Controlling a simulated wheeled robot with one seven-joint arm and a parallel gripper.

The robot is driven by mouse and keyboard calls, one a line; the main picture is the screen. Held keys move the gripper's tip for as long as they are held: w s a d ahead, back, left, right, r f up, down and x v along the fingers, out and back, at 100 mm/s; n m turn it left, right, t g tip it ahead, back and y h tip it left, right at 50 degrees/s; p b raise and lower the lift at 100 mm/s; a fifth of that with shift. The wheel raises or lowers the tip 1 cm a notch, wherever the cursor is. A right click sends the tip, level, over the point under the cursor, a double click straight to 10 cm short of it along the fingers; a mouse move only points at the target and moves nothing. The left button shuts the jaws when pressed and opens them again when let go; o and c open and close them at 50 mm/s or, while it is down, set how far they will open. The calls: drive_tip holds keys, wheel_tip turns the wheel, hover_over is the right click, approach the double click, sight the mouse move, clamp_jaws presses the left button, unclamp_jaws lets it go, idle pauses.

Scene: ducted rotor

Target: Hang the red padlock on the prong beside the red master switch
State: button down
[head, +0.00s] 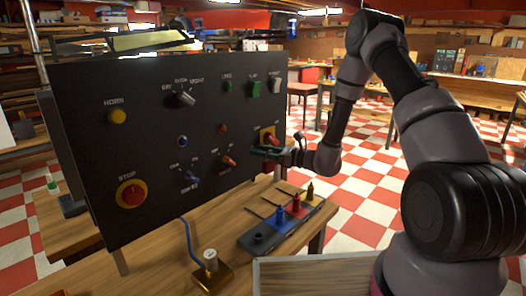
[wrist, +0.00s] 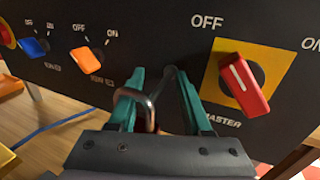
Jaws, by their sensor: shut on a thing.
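The red master switch (wrist: 240,85) sits on a yellow plate on the black panel, its handle tilted; it also shows in the head view (head: 271,139). My gripper (wrist: 160,90), with teal fingers, is close to the panel, just left of and below the switch. It is shut on the padlock, whose metal shackle (wrist: 137,97) shows between the fingers. A dark prong (wrist: 172,78) appears between the fingertips, right of the shackle. I cannot tell whether the shackle is around it. In the head view my gripper (head: 268,153) covers this spot.
The panel (head: 90,100) carries other knobs and a red stop button (head: 131,194). On the wooden table below, a dark tray (head: 262,239) holds coloured pegs. A brass block (head: 212,276) with a blue cable stands in front.

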drive_tip(key=shift+w+a+f, duration=0.2)
drive_tip(key=shift+w, duration=0.1)
drive_tip(key=shift+w+a+f, duration=0.2)
drive_tip(key=shift+w, duration=0.05)
drive_tip(key=shift+c, duration=1.7)
unclamp_jaws()
drive_tip(key=shift+w+r, duration=0.1)
drive_tip(key=s+v, duration=0.1)
drive_tip(key=v, duration=1.1)
drive_tip(key=s+a+r+n+g+h, duration=0.2)
drive_tip(key=s+r+n+g+h, duration=0.45)
drive_tip(key=s+r+n, duration=0.8)
drive_tip(key=s+d+r+n+t+h, duration=0.4)
drive_tip(key=s+d+r+t+h, duration=0.2)
drive_tip(key=d+r, duration=0.7)
drive_tip(key=s+r+h, duration=0.2)
drive_tip(key=s, duration=0.1)
drive_tip(key=shift+s+d, duration=0.2)
drive_tip(key=shift+s, duration=0.15)
